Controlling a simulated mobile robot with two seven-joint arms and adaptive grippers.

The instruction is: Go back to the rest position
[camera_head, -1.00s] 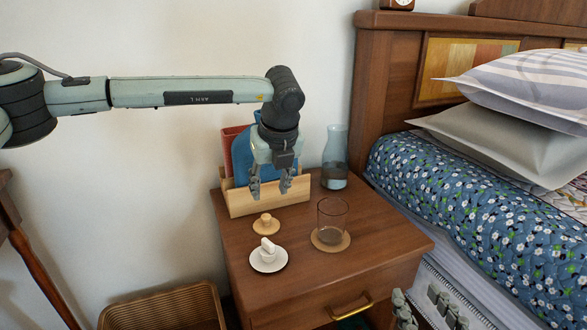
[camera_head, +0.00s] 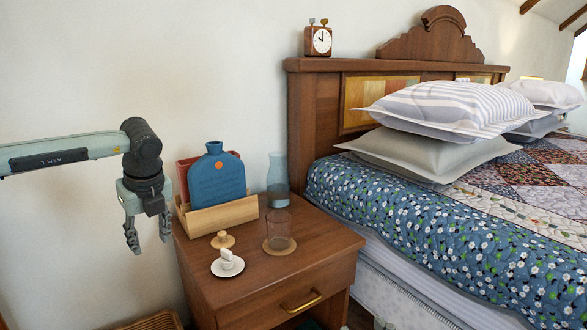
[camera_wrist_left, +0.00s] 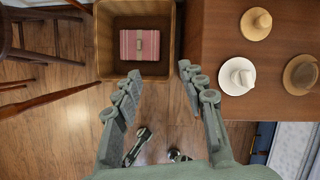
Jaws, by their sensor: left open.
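My left gripper (camera_head: 148,232) hangs downward at the left of the nightstand, open and empty, with clear air between its fingers. In the left wrist view its fingers (camera_wrist_left: 157,88) are spread over the wooden floor, beside the nightstand's edge. The nightstand (camera_head: 310,248) stands to its right. My right gripper is not clearly visible in any current view.
On the nightstand are a wooden holder (camera_head: 222,217) with a blue bottle-shaped item (camera_head: 216,180), a glass carafe (camera_head: 278,180), a tumbler (camera_head: 279,228), a wooden knob (camera_head: 222,240) and a white saucer (camera_head: 228,268). A basket (camera_wrist_left: 109,68) with a pink item (camera_wrist_left: 140,45) sits on the floor.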

